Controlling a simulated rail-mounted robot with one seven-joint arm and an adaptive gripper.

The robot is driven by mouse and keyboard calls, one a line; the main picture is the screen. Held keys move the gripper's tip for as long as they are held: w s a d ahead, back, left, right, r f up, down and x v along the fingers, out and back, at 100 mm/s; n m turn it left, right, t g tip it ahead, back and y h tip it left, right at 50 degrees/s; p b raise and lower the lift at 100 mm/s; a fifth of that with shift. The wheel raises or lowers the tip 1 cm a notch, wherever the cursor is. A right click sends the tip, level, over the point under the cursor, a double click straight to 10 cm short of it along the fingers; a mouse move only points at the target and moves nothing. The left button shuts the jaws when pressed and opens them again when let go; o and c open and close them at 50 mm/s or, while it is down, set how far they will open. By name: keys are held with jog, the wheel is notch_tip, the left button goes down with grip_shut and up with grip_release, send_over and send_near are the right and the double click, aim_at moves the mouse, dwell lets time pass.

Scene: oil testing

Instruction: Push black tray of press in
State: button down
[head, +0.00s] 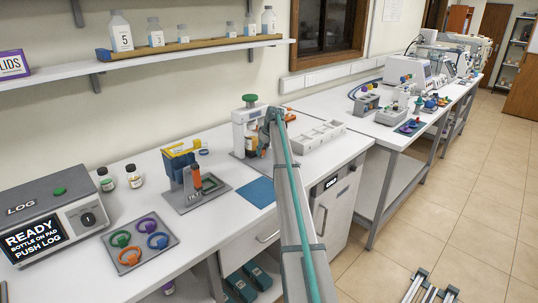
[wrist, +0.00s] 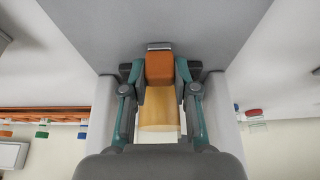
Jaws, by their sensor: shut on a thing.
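The press (head: 239,120) is a white machine with a green knob on top. It stands toward the back of the bench, partly hidden by my arm. My gripper (head: 262,146) is at its front right side. A tan cylinder-like piece (wrist: 160,112) shows just below the block, between the fingers. A broad grey surface (wrist: 160,18) lies beyond the block. I cannot make out the black tray clearly in either view.
A white compartment tray (head: 318,135) stands right of the press. A blue mat (head: 256,192) lies in front. A yellow-and-blue stand (head: 186,172), two small bottles (head: 133,176) and the LOG box (head: 50,222) stand left. A shelf (head: 190,46) hangs above.

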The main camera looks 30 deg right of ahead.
jog(key=shift+w+r, duration=0.15)
jog(key=shift+w, duration=0.2)
jog(key=c, duration=0.9)
grip_release()
jog(key=shift+w+a, duration=0.1)
jog(key=shift+s+r, duration=0.4)
jog(key=shift+r, duration=0.05)
jog(key=v, duration=1)
jog(key=shift+s+r, duration=0.15)
jog(key=shift+r, duration=0.25)
